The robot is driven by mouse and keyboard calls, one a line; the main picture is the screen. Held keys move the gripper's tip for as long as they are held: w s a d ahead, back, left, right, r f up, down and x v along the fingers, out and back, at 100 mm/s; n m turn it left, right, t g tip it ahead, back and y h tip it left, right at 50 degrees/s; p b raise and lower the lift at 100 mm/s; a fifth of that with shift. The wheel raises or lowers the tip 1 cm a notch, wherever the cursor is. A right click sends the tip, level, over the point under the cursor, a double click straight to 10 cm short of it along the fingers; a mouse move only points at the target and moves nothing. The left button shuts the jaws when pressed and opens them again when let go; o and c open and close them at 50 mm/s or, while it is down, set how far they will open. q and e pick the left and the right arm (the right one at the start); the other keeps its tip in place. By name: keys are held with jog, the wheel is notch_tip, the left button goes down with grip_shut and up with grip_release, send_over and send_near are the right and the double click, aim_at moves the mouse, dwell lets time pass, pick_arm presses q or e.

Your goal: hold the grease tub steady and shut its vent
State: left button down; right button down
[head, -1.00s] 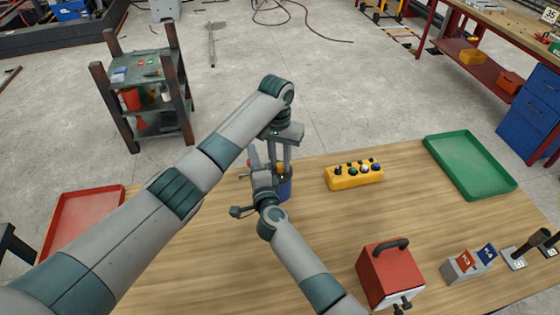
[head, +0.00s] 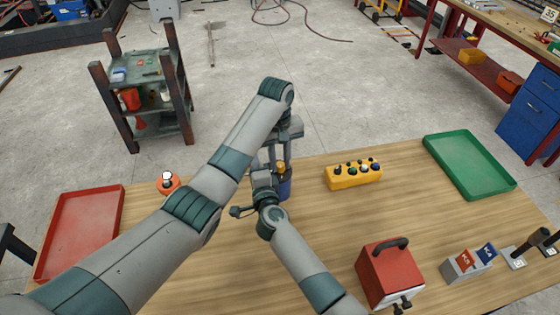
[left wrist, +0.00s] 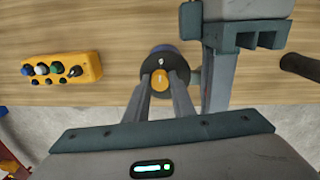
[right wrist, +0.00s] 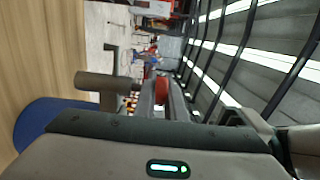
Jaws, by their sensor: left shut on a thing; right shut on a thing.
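The blue grease tub (head: 285,188) stands on the wooden table, partly hidden by both my grippers. It has a dark lid with a yellow knob (left wrist: 160,80) on top. My left gripper (head: 281,166) points down from above and is shut on the knob. My right gripper (right wrist: 163,82) lies level just left of the tub, reaching away from me. It is shut with a small red piece (right wrist: 161,90) between its fingertips. Whether this piece is joined to the tub is hidden. In the right wrist view, the tub (right wrist: 45,118) shows only in part.
A yellow button box (head: 353,175) lies right of the tub. A green tray (head: 470,165) is at the right, a red tray (head: 80,230) at the left. An orange object (head: 168,182) stands by the red tray. A red case (head: 388,270) is at the front.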

aim_at(278, 164)
dwell(0.3)
pick_arm(q)
jog(key=c, duration=1.5)
grip_release()
jog(key=shift+r, duration=0.1)
jog(key=shift+a+r, duration=0.15)
jog(key=shift+r, duration=2.8)
jog(key=shift+a+r, duration=0.1)
jog(key=shift+r, duration=2.85)
pick_arm(e)
jog(key=c, duration=1.7)
grip_release()
jog(key=shift+c, duration=0.2)
